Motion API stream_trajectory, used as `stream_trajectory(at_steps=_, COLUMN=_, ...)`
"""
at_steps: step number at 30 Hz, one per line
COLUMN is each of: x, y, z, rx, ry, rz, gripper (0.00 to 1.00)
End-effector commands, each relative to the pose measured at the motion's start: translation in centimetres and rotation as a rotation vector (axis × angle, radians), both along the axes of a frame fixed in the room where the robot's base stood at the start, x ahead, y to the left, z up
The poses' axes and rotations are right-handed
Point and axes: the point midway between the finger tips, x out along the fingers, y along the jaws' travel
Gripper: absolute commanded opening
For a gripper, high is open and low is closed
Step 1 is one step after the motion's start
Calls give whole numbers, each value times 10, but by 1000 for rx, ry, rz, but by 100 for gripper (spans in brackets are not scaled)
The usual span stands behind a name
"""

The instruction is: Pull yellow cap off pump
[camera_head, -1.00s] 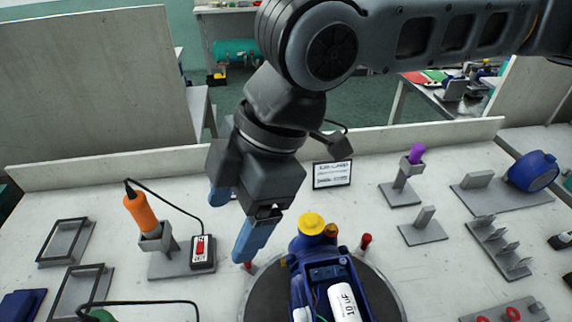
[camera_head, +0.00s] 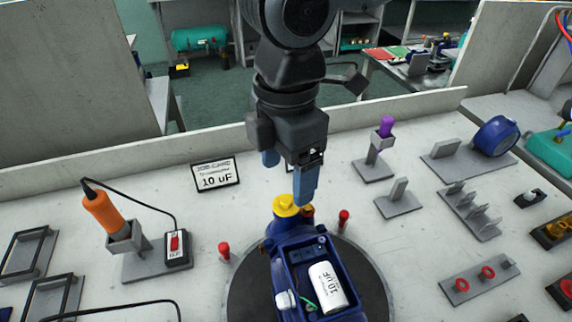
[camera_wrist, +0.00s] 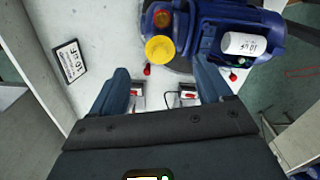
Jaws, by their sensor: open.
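The yellow cap (camera_head: 286,205) sits on the far end of the blue pump (camera_head: 283,242), which stands on a dark round plate (camera_head: 245,295). In the wrist view the yellow cap (camera_wrist: 160,48) is ahead of the fingers, beside an orange round part (camera_wrist: 162,18). My gripper (camera_head: 288,177) has blue fingers, pointing down, apart and empty. It is above and just behind the cap, with one finger close to the cap's right side in the head view. Whether that finger touches the cap cannot be told. In the wrist view nothing lies between the fingertips (camera_wrist: 163,80).
A white capacitor (camera_head: 327,285) lies in the pump's open box. Red pegs (camera_head: 343,218) stand beside the round plate. An orange-handled tool (camera_head: 103,212) stands in a holder at left. A "10 uF" sign (camera_head: 215,174) stands behind. Grey fixtures (camera_head: 398,200) are at right.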

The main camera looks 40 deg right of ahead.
Motion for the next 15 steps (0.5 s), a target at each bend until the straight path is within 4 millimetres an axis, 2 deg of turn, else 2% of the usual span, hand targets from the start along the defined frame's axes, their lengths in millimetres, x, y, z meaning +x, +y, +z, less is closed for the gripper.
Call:
stream_trajectory(at_steps=1, x=0, y=0, z=-6, rx=-1, ry=0, rz=1, gripper=79)
stream_trajectory(at_steps=15, x=0, y=1, z=-32, rx=3, ry=0, rz=1, gripper=79)
